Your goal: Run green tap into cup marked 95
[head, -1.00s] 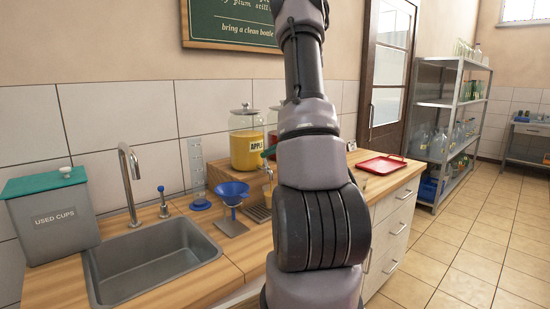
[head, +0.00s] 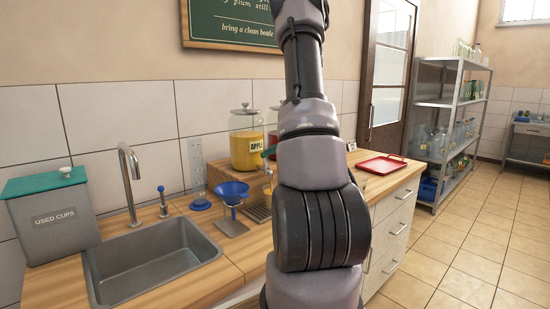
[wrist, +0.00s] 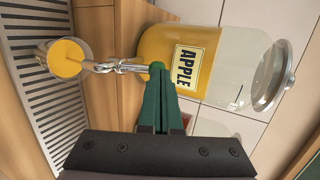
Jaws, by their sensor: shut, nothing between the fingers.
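The glass jar labelled APPLE (head: 246,140) stands at the back of the counter, part full of yellow juice; it fills the upper right of the wrist view (wrist: 165,45). Its metal tap (wrist: 120,67) has a green part (wrist: 156,67). My gripper (wrist: 162,78) is shut and empty, its green fingertips at that green part; I cannot tell if they touch it. A cup (wrist: 64,57) showing yellow juice stands on the slotted drip tray (wrist: 38,100) by the tap's spout. No mark 95 is readable on it.
A sink (head: 150,262), a grey used-cups bin (head: 52,217) and a blue funnel on a stand (head: 232,190) are on the left of the counter. A red tray (head: 382,165) lies on the right. The floor to the right is clear.

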